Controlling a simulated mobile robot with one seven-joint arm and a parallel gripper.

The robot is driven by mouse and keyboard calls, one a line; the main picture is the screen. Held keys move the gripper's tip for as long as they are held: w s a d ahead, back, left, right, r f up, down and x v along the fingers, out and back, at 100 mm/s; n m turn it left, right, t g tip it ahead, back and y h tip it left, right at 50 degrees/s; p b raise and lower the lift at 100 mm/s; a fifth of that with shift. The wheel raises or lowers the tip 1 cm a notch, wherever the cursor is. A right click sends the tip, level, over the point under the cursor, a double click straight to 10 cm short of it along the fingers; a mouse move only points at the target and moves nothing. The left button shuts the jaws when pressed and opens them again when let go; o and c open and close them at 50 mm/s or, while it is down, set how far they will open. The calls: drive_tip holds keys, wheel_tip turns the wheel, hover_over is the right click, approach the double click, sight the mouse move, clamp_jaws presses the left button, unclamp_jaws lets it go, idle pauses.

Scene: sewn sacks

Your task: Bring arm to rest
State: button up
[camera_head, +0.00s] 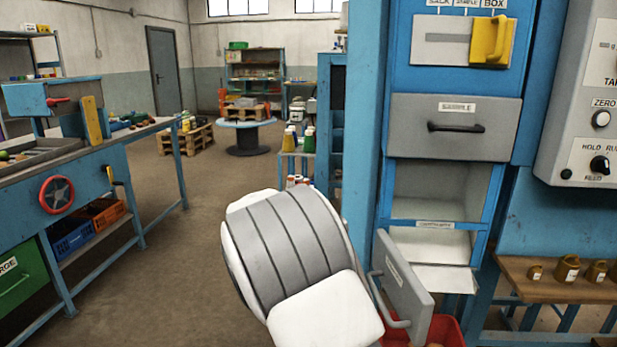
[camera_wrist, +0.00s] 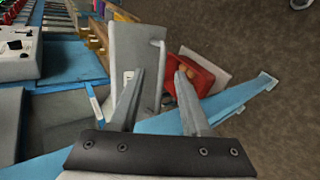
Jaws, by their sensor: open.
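My gripper (camera_wrist: 160,82) shows in the wrist view with its two fingers apart and nothing between them. One fingertip overlaps the grey flap (camera_wrist: 133,48) with its bar handle; I cannot tell whether it touches. In the head view, my white and grey arm (camera_head: 290,255) fills the lower middle, and the gripper itself is hidden. There the grey flap (camera_head: 407,283) stands tilted out from the lower part of the blue cabinet (camera_head: 365,150), just right of my arm.
A red bin (camera_head: 447,330) sits below the flap; it also shows in the wrist view (camera_wrist: 203,73). A grey drawer front (camera_head: 455,140) is above. A workbench (camera_head: 110,150) stands at the left, with open floor (camera_head: 180,260) between. Several brass weights (camera_head: 567,268) stand on a shelf at right.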

drive_tip(key=s+d+r+t+y, duration=0.2)
drive_tip(key=s+r+y, duration=0.15)
drive_tip(key=s, duration=0.45)
drive_tip(key=s+d+r+t+y, duration=0.2)
drive_tip(key=s+r+y, duration=0.15)
drive_tip(key=s, duration=0.55)
drive_tip(key=s+d+r+t+y, duration=0.2)
drive_tip(key=s+r+y, duration=0.15)
drive_tip(key=s, duration=0.45)
wheel_tip(320, 180, up, 13)
drive_tip(key=p, duration=1.4)
drive_tip(key=shift+d+m, duration=0.15)
drive_tip(key=shift+m, duration=0.25)
